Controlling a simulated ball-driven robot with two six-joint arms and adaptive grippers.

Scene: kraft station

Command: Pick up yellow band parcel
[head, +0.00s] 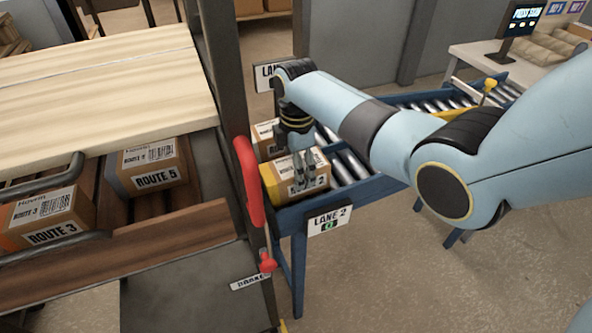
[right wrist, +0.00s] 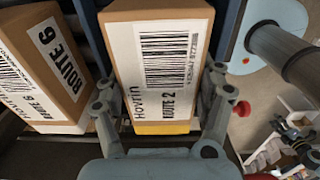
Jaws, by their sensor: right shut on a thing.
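The yellow band parcel (head: 278,184) is a brown box with a yellow end and a white label reading Route 2. It lies at the near end of the blue roller lane marked Lane 2. My right gripper (head: 303,170) reaches down over it from above. In the right wrist view the parcel (right wrist: 165,60) sits between the two fingers (right wrist: 165,108), which press on its sides. The gripper is shut on it. My left gripper is in neither view.
A Route 6 parcel (right wrist: 45,65) lies close beside it. A cart on the left holds a Route 5 parcel (head: 150,166) and a Route 3 parcel (head: 48,217). A red handle (head: 249,180) stands between the cart and the lane. A Lane 2 sign (head: 329,219) hangs at the lane's end.

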